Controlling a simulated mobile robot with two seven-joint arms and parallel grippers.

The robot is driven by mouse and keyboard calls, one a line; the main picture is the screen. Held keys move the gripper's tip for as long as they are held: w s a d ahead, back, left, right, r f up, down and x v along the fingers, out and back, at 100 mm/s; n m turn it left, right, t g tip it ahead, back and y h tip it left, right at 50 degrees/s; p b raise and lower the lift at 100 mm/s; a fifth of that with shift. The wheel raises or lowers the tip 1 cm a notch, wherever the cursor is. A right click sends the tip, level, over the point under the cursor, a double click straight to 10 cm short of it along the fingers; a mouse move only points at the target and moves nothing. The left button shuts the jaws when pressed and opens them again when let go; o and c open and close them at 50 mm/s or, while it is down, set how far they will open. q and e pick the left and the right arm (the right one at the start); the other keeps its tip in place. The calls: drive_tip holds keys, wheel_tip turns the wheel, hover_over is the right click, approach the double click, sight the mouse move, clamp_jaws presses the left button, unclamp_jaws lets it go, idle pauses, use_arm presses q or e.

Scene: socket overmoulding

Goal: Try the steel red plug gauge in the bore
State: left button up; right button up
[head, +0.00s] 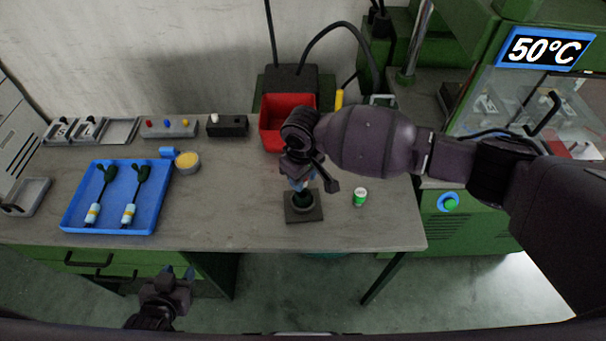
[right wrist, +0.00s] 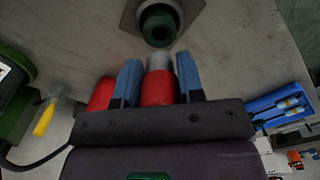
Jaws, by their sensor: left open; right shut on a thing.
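My right gripper (right wrist: 160,82) is shut on the red plug gauge (right wrist: 158,88), between its two blue fingers. The gauge's bare steel tip (right wrist: 159,61) points towards the green socket (right wrist: 158,24), whose dark round bore faces up. The tip appears just outside the socket's rim; the exact gap is hard to tell. The socket (head: 303,199) stands on a dark square plate (head: 303,215) near the table's front edge. In the head view my right gripper (head: 298,182) is above the socket and hides the gauge. My left gripper (head: 178,273) is open and empty, in front of the table.
A blue tray (head: 66,218) with two corded plugs lies at left. A red bin (head: 270,138) stands behind my right gripper, and a green-white can (head: 360,197) right of the plate.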

sight(303, 199)
idle(0.4)
drive_tip(key=shift+d+f+b, duration=0.1)
drive_tip(key=shift+f+b, duration=0.2)
drive_tip(key=shift+f, duration=1.8)
drive_tip(key=shift+f, duration=0.4)
idle(5.1)
